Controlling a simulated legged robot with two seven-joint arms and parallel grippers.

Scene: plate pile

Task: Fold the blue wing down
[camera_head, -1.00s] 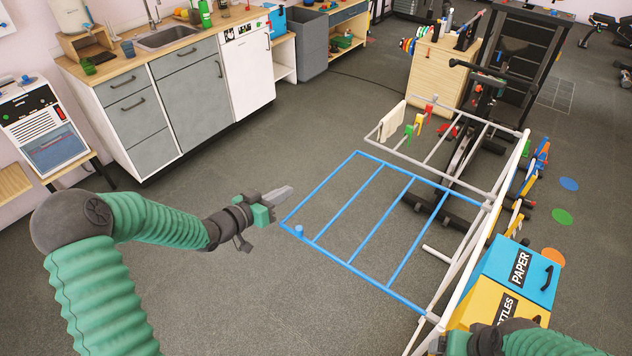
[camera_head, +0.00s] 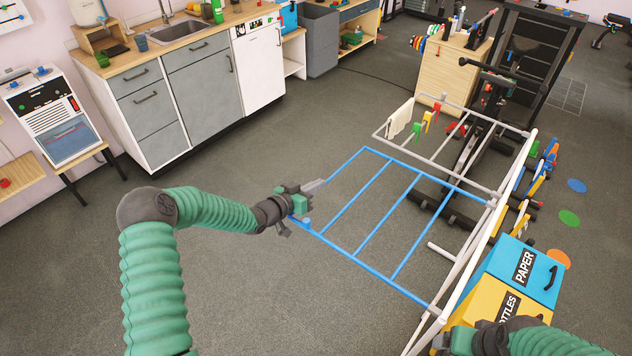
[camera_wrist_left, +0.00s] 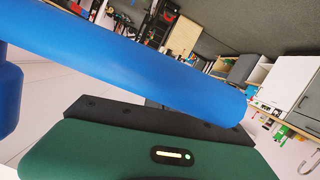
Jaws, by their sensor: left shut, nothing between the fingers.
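The blue wing (camera_head: 391,279) is a barred frame that sticks out roughly level from the white drying rack (camera_head: 519,186). A small blue knob (camera_head: 306,222) sits near its outer left corner. My left gripper (camera_head: 316,186) is shut and empty at the wing's outer left edge and hides part of that bar. In the left wrist view a thick blue tube (camera_wrist_left: 130,65) crosses close in front of the green and black gripper body. Whether they touch I cannot tell. My right gripper (camera_head: 443,343) is partly in view at the bottom right; its fingers are unclear.
The grey far wing (camera_head: 440,152) holds a white cloth (camera_head: 399,118) and coloured clips. A blue PAPER bin (camera_head: 520,268) and a yellow bin (camera_head: 487,303) stand right of the rack. Cabinets (camera_head: 203,85) line the back left. The floor left of the wing is clear.

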